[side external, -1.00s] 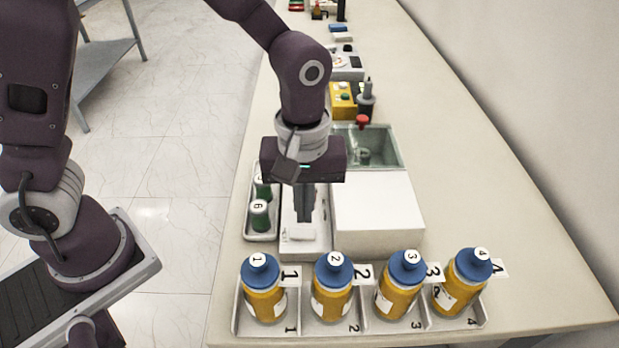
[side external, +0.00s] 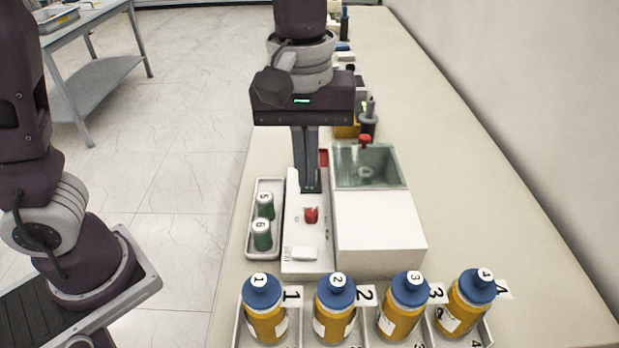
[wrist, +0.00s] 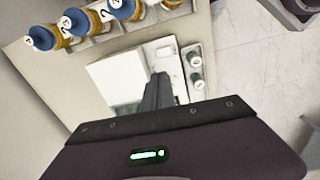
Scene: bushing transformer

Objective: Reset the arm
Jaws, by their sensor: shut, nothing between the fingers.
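My gripper (side external: 311,188) is shut and empty, pointing down above the narrow white platform (side external: 306,262) of the bench unit. In the wrist view its closed fingers (wrist: 158,88) reach over the same unit. A small red piece (side external: 311,215) sits on the platform, just in front of the fingertips in the side view. Whether the fingertips touch the platform is hard to tell; they seem to be above it.
A tray of several blue-capped yellow bottles (side external: 335,308) stands at the front. Two green canisters (side external: 263,233) are in a tray on the left. A white box (side external: 378,235) and a glass-walled tank (side external: 366,168) are on the right. The table's right side (side external: 480,200) is clear.

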